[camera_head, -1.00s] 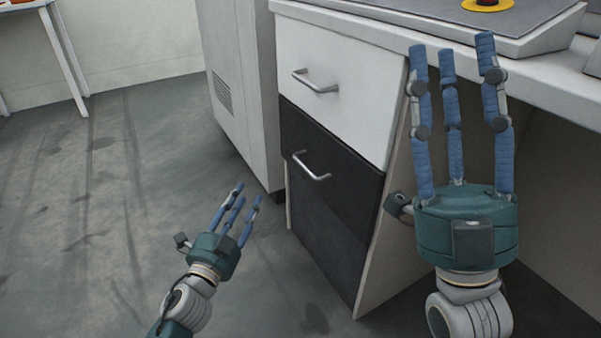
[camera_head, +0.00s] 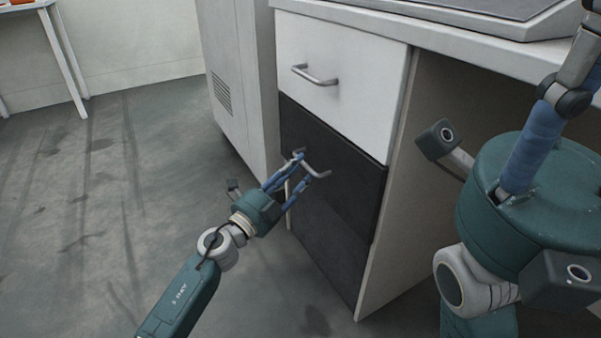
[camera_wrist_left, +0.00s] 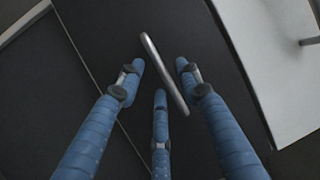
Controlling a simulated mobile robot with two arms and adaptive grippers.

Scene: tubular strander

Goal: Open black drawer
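The black drawer (camera_head: 350,178) sits below a white drawer, and its front looks flush with the cabinet. Its silver bar handle (camera_head: 320,173) is partly hidden by my left fingers in the head view. My left gripper (camera_head: 303,167) is at this handle with its blue fingers apart. In the left wrist view, the fingers (camera_wrist_left: 160,75) are spread, and the handle (camera_wrist_left: 163,70) runs slantwise between their tips. Firm contact cannot be made out. My right gripper (camera_head: 545,150) is large at the right, with its fingertips out of frame.
The white drawer (camera_head: 340,70) with its own handle (camera_head: 315,76) is above the black one. The worktop (camera_head: 480,45) overhangs on the right. A grey cabinet (camera_head: 238,90) stands left of the drawers. The floor (camera_head: 110,220) at the left is clear.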

